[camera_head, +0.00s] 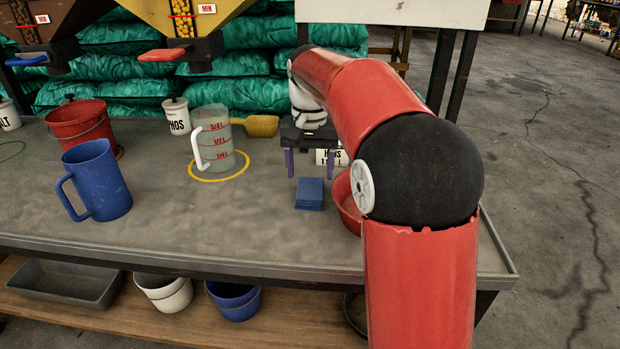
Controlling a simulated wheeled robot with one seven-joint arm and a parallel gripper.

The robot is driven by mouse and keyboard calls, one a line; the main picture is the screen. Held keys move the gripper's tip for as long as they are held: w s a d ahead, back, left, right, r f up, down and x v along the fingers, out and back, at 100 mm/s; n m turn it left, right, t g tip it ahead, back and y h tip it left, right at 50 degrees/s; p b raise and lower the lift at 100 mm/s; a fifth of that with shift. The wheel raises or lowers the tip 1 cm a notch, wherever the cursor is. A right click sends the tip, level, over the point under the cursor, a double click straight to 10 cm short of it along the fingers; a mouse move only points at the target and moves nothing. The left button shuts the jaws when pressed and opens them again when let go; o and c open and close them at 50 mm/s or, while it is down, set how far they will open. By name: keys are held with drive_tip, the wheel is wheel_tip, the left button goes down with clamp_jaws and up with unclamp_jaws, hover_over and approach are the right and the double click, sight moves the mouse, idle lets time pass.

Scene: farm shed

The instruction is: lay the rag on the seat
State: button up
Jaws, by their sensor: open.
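A small folded blue cloth, which looks like the rag (310,193), lies flat on the grey workbench, right of the measuring jug. My gripper (310,165) hangs just behind and above it in the picture, fingers pointing down. Its two purple fingers are apart with nothing between them. The rag shows clear of the fingers. I cannot make out a seat for certain. A dark rounded edge (352,310) shows under the bench's front, mostly hidden behind my arm.
On the workbench (240,225) stand a blue jug (99,182), a clear measuring jug (213,138) in a yellow ring, and a red bucket (82,124). A red bowl (347,205) is partly hidden by my arm. Open floor lies right.

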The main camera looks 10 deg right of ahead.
wheel_tip(320, 180, up, 7)
drive_tip(key=p, duration=0.1)
drive_tip(key=s+f+n+t, duration=0.1)
drive_tip(key=s+t, duration=0.1)
drive_tip(key=s, duration=0.8)
drive_tip(key=s+d+f+n+t, duration=0.1)
drive_tip(key=s+f+t, duration=0.1)
drive_tip(key=s, duration=0.8)
drive_tip(key=shift+d+n, duration=0.2)
drive_tip(key=shift+n, duration=0.1)
drive_tip(key=shift+n+t, duration=0.5)
drive_tip(key=shift+t, duration=0.3)
drive_tip(key=s+f, duration=0.6)
drive_tip(key=shift+s, duration=0.35)
drive_tip(key=shift+c, duration=0.2)
drive_tip(key=m+g+h+b, duration=0.1)
drive_tip(key=m+b, duration=0.1)
drive_tip(key=m, duration=0.2)
approach(310, 186)
drive_tip(key=shift+w+f, duration=0.4)
drive_tip(key=shift+f, duration=0.1)
drive_tip(key=shift+w+f, duration=0.2)
drive_tip(key=b+x, duration=0.1)
drive_tip(key=x, duration=0.6)
drive_tip(key=shift+s+d+f, duration=0.1)
drive_tip(key=shift+d+f, duration=0.05)
drive_tip(key=shift+f, duration=0.05)
drive_tip(key=shift+f, duration=0.2)
